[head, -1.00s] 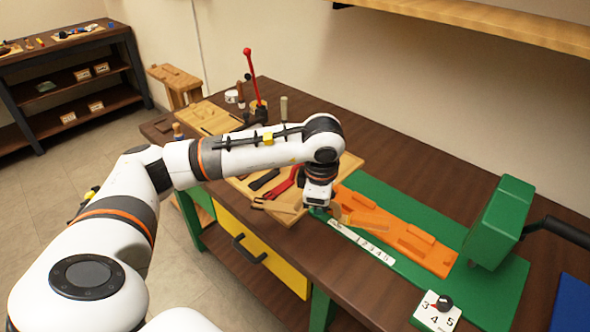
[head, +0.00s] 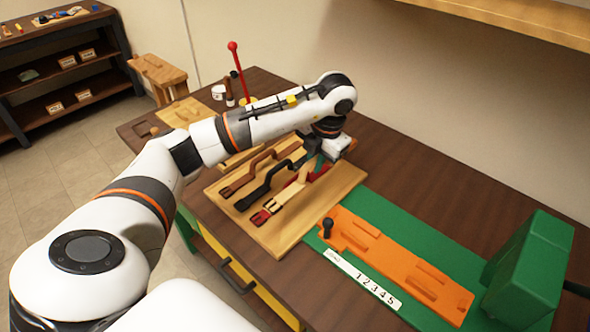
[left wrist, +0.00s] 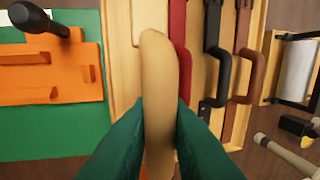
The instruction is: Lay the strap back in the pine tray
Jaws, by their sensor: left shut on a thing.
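My left gripper (head: 318,165) is over the pine tray (head: 287,238), its green fingers shut on a tan strap (head: 296,191). In the left wrist view the tan strap (left wrist: 158,75) runs up from between the fingers and covers part of the red strap. The red strap (head: 262,216), black strap (head: 268,185) and brown strap (head: 243,175) lie side by side in the tray; the tan one is on the side near the orange fixture. I cannot tell whether the tan strap touches the tray. My right gripper is not in view.
An orange fixture (head: 400,265) with a black knob (head: 327,227) lies on a green base (head: 385,207) beside the tray. A numbered strip (head: 362,280) and a green press (head: 525,270) are there too. A red-knobbed lever (head: 237,70) stands behind my arm.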

